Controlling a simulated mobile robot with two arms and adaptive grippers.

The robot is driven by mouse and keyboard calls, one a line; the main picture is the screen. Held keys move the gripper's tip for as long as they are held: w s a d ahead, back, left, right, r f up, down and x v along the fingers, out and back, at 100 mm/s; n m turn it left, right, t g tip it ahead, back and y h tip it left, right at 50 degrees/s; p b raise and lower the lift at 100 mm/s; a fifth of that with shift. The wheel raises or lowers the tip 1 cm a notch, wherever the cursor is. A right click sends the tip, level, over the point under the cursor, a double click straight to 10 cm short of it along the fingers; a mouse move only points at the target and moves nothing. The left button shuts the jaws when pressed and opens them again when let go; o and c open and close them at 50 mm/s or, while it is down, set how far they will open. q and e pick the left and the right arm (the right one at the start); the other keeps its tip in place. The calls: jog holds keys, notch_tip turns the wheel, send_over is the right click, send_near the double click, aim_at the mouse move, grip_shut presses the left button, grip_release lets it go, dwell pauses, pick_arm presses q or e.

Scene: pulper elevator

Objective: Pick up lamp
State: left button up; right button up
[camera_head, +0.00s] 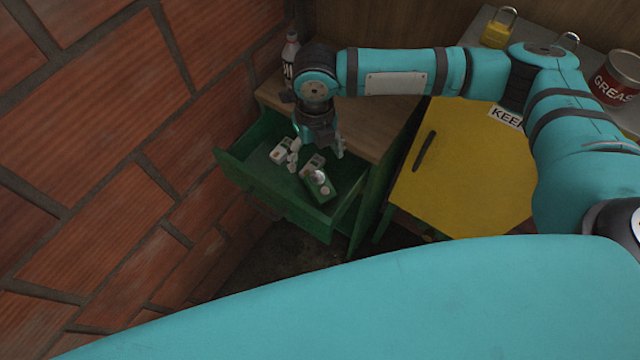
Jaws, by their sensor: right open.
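A green lamp (320,187) with a pale round front lies in the open green drawer (250,177). I take it for the lamp because of that round front. My right gripper (318,152) hangs over the drawer, pointing down, with its fingers spread and nothing seen between them. Its fingertips are just behind the lamp in the picture; I cannot tell whether they touch anything. My left gripper is not in view.
Small pale boxes (281,152) lie beside the lamp in the drawer. A bottle (290,60) stands on the wooden top (375,118) behind. A brick wall (110,130) is close on the left. A yellow cabinet door (460,165), a padlock (494,34) and a grease can (617,80) are right.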

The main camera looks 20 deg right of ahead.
jog(key=d, duration=0.1)
jog(key=p, duration=0.2)
send_near(320, 183)
jog(key=shift+n, duration=0.3)
jog(key=f, duration=0.6)
jog(key=shift+s+a+f, duration=0.1)
jog(key=shift+s+a, duration=0.1)
jog(key=shift+a, duration=0.15)
jog(key=shift+w+d+f+p, duration=0.1)
jog(key=shift+f+p, duration=0.3)
jog(key=shift+f, duration=0.95)
jog(key=shift+w+d+f+p, duration=0.1)
jog(key=shift+f+p, duration=0.3)
jog(key=shift+f, duration=1)
jog(key=shift+s, duration=0.1)
jog(key=shift+c, duration=0.4)
jog(key=c, duration=1.3)
